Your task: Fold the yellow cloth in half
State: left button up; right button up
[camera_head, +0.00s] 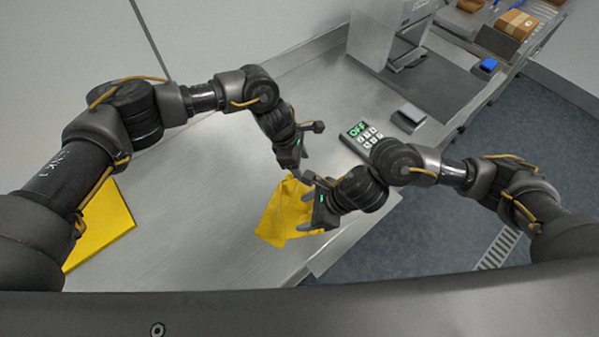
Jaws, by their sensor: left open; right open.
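The yellow cloth (277,212) lies rumpled on the grey metal table, near its front right edge. Its right part is hidden behind my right gripper. My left gripper (293,166) is open and points down just above the cloth's far edge. My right gripper (306,203) is open at the cloth's right side, its fingers pointing left over the cloth. I cannot tell whether either gripper touches the cloth.
A flat yellow panel (104,226) lies at the left, partly under my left arm. The table (190,215) is clear left of the cloth.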

pick_arm(q)
jog(key=o, duration=0.5)
jog(key=shift+w+r, duration=0.1)
jog(key=shift+w, duration=0.55)
jog(key=shift+c, duration=0.2)
pick_arm(e)
jog(key=o, duration=0.5)
jog(key=shift+s+a, duration=0.1)
jog(key=shift+s, duration=0.5)
jog(key=shift+c, duration=0.2)
pick_arm(q)
jog(key=shift+d, duration=0.1)
pick_arm(e)
jog(key=shift+r, duration=0.1)
pick_arm(q)
jog(key=shift+s+r+p, duration=0.1)
jog(key=shift+r+p, duration=0.7)
jog(key=shift+r, duration=0.3)
pick_arm(e)
jog(key=shift+r, duration=1.05)
